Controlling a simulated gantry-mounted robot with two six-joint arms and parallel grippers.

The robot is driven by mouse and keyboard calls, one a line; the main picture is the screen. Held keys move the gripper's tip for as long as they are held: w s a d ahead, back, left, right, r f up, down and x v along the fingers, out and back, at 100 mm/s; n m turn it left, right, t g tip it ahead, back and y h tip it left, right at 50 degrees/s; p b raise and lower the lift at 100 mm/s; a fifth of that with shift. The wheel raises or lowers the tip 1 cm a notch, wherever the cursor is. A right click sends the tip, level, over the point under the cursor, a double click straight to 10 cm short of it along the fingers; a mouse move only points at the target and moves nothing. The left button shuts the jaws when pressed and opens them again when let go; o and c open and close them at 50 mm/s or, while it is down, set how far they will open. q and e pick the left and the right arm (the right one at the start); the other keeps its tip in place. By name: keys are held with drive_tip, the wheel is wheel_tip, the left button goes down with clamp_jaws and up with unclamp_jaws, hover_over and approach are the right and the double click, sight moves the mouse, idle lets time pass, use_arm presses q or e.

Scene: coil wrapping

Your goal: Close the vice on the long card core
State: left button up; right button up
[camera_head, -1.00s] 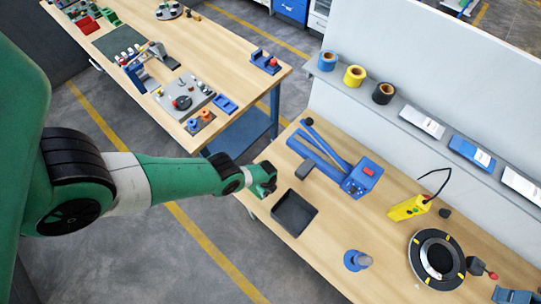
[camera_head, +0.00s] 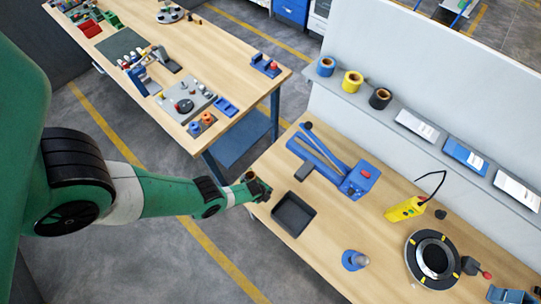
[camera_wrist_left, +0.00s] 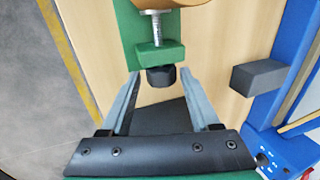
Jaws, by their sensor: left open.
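The green vice (camera_wrist_left: 160,54) is at the top middle of the left wrist view, with a metal screw (camera_wrist_left: 156,27) running through it and a black knob (camera_wrist_left: 162,77) on the near end. A tan rounded piece, apparently the card core (camera_wrist_left: 172,3), is cut off by the top edge. My left gripper (camera_wrist_left: 159,80) is open, its two grey fingers on either side of the knob, with visible gaps. In the head view my left gripper (camera_head: 259,188) is at the bench's left edge and mostly hides the vice. My right gripper is not in view.
A black tray (camera_head: 275,224) lies just right of my left gripper. A blue tool (camera_head: 355,185) with long arms and a dark grey block (camera_head: 304,171) lie behind it. A yellow device (camera_head: 404,209) and a black ring (camera_head: 411,262) stand farther right.

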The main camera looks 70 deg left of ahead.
use_arm(q)
drive_tip(key=shift+w, duration=0.1)
drive_tip(key=shift+s+f+t+y, duration=0.25)
drive_tip(key=shift+t+y, duration=0.15)
drive_tip(key=shift+t, duration=0.1)
drive_tip(key=b, duration=0.1)
drive_tip(key=f+t+b, duration=0.1)
drive_tip(key=b, duration=0.1)
drive_tip(key=shift+s+d+t+y, duration=0.2)
drive_tip(key=shift+t+y, duration=0.1)
drive_tip(key=shift+y, duration=0.1)
drive_tip(key=shift+r+b, duration=0.15)
drive_tip(key=shift+b, duration=0.3)
drive_tip(key=shift+r, duration=0.4)
drive_tip(key=shift+w, duration=0.1)
